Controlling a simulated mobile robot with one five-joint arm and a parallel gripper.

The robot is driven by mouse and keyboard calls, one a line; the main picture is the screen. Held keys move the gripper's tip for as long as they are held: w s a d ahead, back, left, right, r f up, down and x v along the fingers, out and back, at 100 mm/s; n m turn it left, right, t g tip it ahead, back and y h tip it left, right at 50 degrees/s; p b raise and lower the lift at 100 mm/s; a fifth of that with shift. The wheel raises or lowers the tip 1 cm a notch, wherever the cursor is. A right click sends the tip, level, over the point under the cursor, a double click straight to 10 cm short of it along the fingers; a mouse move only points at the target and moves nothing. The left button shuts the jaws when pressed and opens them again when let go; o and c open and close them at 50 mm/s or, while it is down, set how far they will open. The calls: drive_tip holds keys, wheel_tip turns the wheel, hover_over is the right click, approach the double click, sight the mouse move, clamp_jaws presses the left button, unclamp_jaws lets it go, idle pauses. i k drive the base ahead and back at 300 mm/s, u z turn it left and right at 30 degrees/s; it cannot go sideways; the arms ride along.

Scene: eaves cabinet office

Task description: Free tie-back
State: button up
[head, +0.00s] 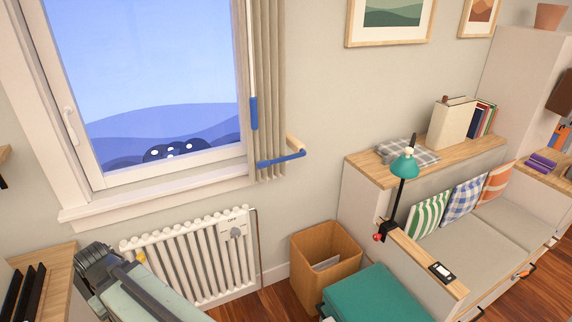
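A blue tie-back (282,158) runs across the lower part of the gathered beige curtain (271,80) and out to the right. Its right end is at a pale wooden peg (295,142) on the wall. How it is fastened there is too small to tell. A white rod with a blue grip (253,113) hangs along the curtain's left side. Part of what looks like my own arm shows at the lower left, well apart from the tie-back; my gripper's fingertips are not visible.
A white radiator (190,262) stands under the window sill (150,202). A wooden bin (325,248) and a teal-topped box (375,295) stand on the floor to the right. A bench (470,238) with cushions and a teal lamp (404,166) is further right.

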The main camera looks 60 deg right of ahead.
sight(263, 163)
drive_tip(key=u, duration=0.15)
drive_tip(key=i, duration=0.95)
drive_tip(key=z, duration=0.1)
